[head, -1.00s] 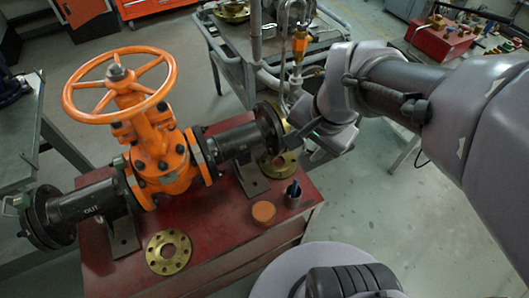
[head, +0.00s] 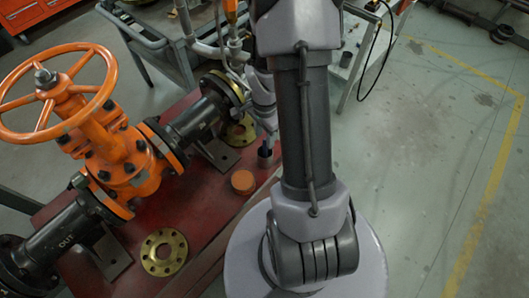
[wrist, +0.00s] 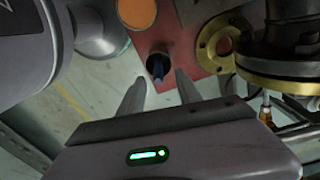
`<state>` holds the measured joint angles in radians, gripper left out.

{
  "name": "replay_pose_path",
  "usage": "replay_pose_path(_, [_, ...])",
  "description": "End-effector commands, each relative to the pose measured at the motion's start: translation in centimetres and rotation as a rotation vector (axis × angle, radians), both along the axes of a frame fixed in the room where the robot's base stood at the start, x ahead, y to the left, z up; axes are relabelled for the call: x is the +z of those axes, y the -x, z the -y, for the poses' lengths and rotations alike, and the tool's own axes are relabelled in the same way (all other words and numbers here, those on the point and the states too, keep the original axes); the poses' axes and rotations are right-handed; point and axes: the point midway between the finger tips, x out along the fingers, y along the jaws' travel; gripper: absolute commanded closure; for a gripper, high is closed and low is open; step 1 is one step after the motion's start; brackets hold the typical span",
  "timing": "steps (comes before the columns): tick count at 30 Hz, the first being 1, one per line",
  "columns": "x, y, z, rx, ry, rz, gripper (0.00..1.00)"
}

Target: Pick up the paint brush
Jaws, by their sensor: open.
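The paint brush appears to be the blue, upright item (wrist: 158,72) in the wrist view, standing in a small dark cup (wrist: 160,59) on the red bench top. In the head view the cup (head: 265,158) stands near the bench's right edge; the brush is hard to make out there, close under my gripper. My gripper (wrist: 160,78) is open and empty. In the wrist view its two fingers lie left and right of the brush's line, with the brush between and beyond the tips. I cannot tell whether they touch it. In the head view my gripper (head: 268,122) is partly hidden by my arm.
An orange round lid or tin (head: 242,182) stands close beside the cup. Brass flanges (head: 164,252) lie on the red bench. The orange gate valve (head: 125,165) with its black pipe (head: 195,122) stands to the left. A grey cart (head: 150,38) is behind. Open floor lies right.

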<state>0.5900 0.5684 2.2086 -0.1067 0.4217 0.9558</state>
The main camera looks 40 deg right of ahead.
Motion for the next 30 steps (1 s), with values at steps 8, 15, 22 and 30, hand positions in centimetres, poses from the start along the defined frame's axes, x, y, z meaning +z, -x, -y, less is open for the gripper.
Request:
replay_pose_path(8, [-4.9, 0.4, -0.1, 0.001, -0.001, -0.002, 0.59])
replay_pose_path(15, [-4.6, 0.3, -0.1, 0.001, 0.0, 0.0, 0.73])
replay_pose_path(22, [-4.6, 0.3, -0.1, 0.001, 0.0, 0.0, 1.0])
replay_pose_path(30, [-4.1, 0.3, -0.1, 0.001, 0.0, 0.0, 1.0])
